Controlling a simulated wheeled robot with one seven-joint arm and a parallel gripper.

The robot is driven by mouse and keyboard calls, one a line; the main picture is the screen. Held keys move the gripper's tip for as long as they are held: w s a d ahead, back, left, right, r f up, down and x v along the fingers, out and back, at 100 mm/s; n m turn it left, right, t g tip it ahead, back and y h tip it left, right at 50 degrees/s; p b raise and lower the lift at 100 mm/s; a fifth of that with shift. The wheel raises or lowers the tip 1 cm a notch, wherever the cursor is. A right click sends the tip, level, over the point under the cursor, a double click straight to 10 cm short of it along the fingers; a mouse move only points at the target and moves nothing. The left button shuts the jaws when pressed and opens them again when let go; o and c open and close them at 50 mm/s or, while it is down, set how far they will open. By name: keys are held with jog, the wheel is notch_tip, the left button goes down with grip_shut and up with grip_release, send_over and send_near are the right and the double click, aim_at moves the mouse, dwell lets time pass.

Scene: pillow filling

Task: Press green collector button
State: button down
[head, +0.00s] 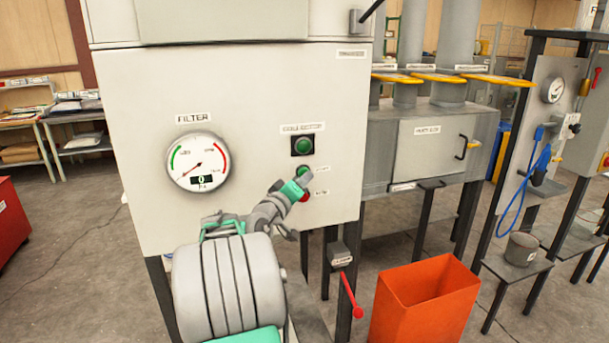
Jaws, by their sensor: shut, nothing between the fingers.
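The pale control cabinet (260,100) faces me. A green round button or lamp (302,146) on a black square plate sits under a small label. Below it, a smaller green button (303,171) shows just above my gripper, and a red button (305,195) is partly hidden below. My gripper (307,176) is shut and empty, its tip at the lower green button. I cannot tell whether the tip touches it. My arm comes up from the lower middle of the view.
A round filter gauge (198,162) reading 0 is left of the buttons. An orange bin (422,302) stands on the floor at lower right. A red-knobbed lever (352,296) hangs below the cabinet. Yellow handles (436,78) jut out at right.

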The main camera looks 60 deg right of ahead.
jog(key=shift+w+d, duration=0.35)
dwell(0.5)
dwell(0.3)
jog(key=shift+s+a+b, duration=0.45)
jog(key=shift+s+a, duration=0.2)
jog(key=shift+s+a+b, duration=0.75)
jog(key=shift+s+a, duration=1.05)
